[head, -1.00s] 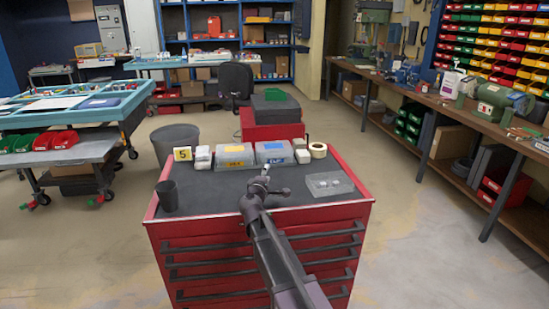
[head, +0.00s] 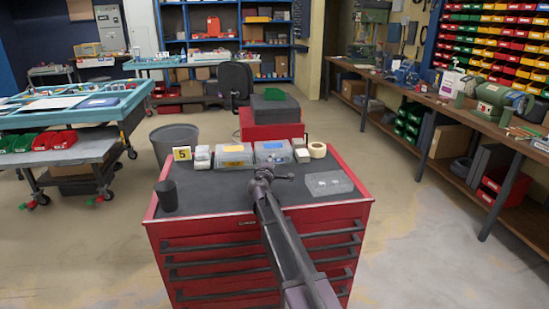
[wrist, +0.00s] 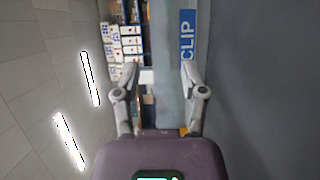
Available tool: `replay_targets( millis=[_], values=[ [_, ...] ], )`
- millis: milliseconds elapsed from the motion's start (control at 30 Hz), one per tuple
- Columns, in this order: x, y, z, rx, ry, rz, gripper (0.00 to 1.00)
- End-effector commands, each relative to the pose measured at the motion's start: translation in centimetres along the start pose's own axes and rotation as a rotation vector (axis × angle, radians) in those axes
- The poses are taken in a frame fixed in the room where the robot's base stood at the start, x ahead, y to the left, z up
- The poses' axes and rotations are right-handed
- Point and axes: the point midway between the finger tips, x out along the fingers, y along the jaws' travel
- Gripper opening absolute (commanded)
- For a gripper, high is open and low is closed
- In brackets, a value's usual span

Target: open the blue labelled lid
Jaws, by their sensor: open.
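The box with the blue label on its lid (head: 270,147) stands at the back of the red cart's dark top, right of a box with an orange label (head: 234,155). Its lid looks closed. My gripper (head: 272,174) is open and empty in front of it, hiding part of its front. The wrist view is turned sideways; there my gripper (wrist: 158,68) has its fingers apart, the box's greyish edge showing between them. A blue front label reading CLIP (wrist: 187,38) lies beyond the right finger. Whether a finger touches the box I cannot tell.
A clear, low container (head: 329,183) lies right of my gripper. A dark cup (head: 167,196) stands at the left. A number 5 sign (head: 182,154), small white boxes (head: 300,150) and a tape roll (head: 317,150) flank the boxes. The cart top's left middle is clear.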

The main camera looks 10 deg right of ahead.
Motion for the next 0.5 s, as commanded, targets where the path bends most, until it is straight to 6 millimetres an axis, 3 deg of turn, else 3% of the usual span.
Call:
replay_targets(
  millis=[200, 500],
  values=[
    [3.1, 0.0, -0.1, 0.000, 0.001, 0.000, 0.54],
    [4.5, 0.0, 0.0, 0.000, 0.000, 0.000, 0.54]
  ],
)
